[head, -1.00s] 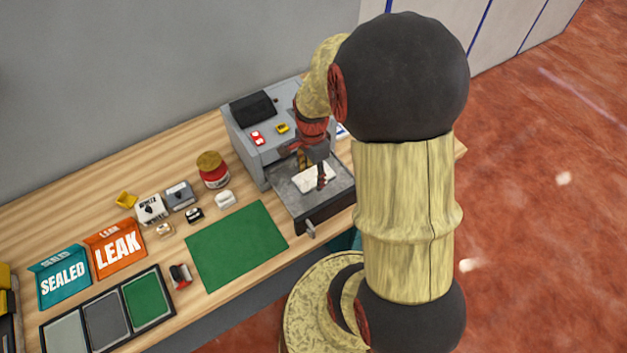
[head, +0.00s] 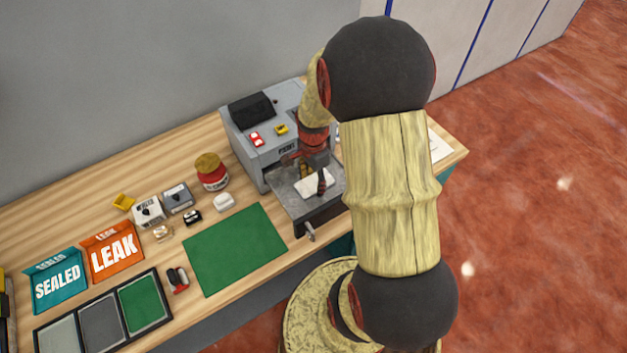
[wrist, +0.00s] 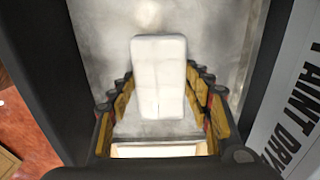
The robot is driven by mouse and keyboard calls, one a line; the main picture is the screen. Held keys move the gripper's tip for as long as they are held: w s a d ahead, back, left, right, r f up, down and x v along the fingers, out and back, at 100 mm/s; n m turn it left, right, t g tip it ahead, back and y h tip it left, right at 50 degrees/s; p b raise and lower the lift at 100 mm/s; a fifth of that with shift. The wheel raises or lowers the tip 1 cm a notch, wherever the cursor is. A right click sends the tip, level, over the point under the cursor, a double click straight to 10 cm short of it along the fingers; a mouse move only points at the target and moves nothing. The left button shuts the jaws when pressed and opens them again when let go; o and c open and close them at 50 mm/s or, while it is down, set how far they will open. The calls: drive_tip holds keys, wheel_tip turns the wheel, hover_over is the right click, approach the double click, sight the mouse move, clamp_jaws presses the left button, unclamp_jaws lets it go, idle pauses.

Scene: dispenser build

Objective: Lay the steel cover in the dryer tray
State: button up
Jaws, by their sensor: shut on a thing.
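A pale, whitish block-like piece, which I take for the steel cover (head: 311,188), is in my gripper (head: 314,180). In the wrist view the cover (wrist: 158,62) lies lengthwise between the two fingers of my gripper (wrist: 160,80), which are shut on its sides. Both are over the grey floor of the pulled-out dryer tray (head: 284,196); in the wrist view the tray floor (wrist: 215,35) shows around the cover. I cannot tell whether the cover touches the floor. The fingers hide part of it in the head view.

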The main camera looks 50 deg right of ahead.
sight(314, 183)
drive_tip(key=o, duration=1.2)
drive_tip(key=shift+o, duration=0.2)
drive_tip(key=w+a+r+n+p, duration=0.1)
drive_tip(key=a+r+n+p, duration=0.25)
drive_tip(key=r, duration=1.35)
drive_tip(key=s+a+r+n+t, duration=0.2)
drive_tip(key=s+a+r+n, duration=0.2)
drive_tip(key=a+r+n, duration=0.3)
drive_tip(key=s+a+r+n+t, duration=0.3)
drive_tip(key=s+a+r+n, duration=0.1)
drive_tip(key=a+r+n, duration=0.4)
drive_tip(key=a+n, duration=0.2)
drive_tip(key=a, duration=0.2)
drive_tip(key=shift+s+t+b, duration=0.25)
drive_tip(key=shift+t+b, duration=0.05)
drive_tip(key=shift+a, duration=0.1)
